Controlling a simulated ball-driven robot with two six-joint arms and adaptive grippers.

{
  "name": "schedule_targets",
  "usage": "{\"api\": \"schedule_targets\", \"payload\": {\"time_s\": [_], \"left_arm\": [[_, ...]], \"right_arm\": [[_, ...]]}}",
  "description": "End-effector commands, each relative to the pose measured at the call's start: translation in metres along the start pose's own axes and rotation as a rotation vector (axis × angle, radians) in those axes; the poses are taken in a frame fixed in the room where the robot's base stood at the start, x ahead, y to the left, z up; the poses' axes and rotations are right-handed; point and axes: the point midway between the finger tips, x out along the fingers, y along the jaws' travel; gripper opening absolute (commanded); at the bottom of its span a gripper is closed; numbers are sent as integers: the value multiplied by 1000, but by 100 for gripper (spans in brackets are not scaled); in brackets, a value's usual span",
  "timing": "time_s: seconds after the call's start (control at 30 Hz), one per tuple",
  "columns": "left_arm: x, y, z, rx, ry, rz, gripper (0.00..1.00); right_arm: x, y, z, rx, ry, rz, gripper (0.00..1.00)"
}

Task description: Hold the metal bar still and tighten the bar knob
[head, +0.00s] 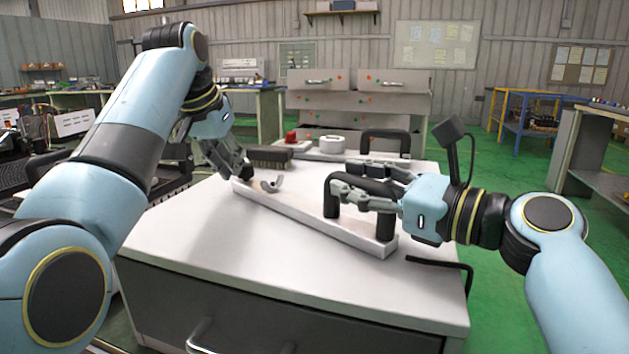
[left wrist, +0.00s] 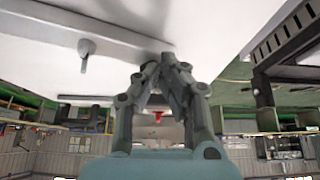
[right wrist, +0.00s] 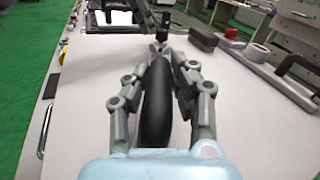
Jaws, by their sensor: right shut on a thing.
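The long pale metal bar (head: 300,217) lies diagonally on the white table. A grey wing-shaped bar knob (head: 271,185) stands near its far left end; it also shows in the left wrist view (left wrist: 86,47). A black handle (head: 330,199) stands on the bar's nearer right part. My right gripper (head: 345,186) is shut on this handle, with fingers along both sides of its grip, as the right wrist view shows (right wrist: 157,95). My left gripper (head: 243,172) is at the bar's far left end, beside the knob and apart from it. Its fingertips meet in the left wrist view (left wrist: 166,62).
A dark brush-like block (head: 270,156), a round pale part (head: 331,145) and a small red item (head: 291,137) are at the table's back. A black hooked rod (head: 440,264) lies at the right edge. The table's front left is clear.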

Motion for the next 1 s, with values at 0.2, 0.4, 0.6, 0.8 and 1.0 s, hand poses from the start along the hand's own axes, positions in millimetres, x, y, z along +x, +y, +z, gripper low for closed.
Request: {"api": "schedule_targets", "payload": {"time_s": [0.2, 0.4, 0.6, 0.8, 1.0], "left_arm": [[0, -2, -1, 0, 2, -2, 0], [0, -2, 0, 0, 2, -2, 0], [-3, -3, 5, -1, 2, -2, 0], [-14, -4, 0, 0, 3, -2, 0], [-38, -3, -13, 1, 4, -2, 0]], "right_arm": [[0, 0, 0, 0, -1, 1, 0], [0, 0, 0, 0, -1, 2, 0], [0, 0, 0, 0, -1, 1, 0], [0, 0, 0, 0, 0, 1, 0], [0, 0, 0, 0, 0, 1, 0]]}}
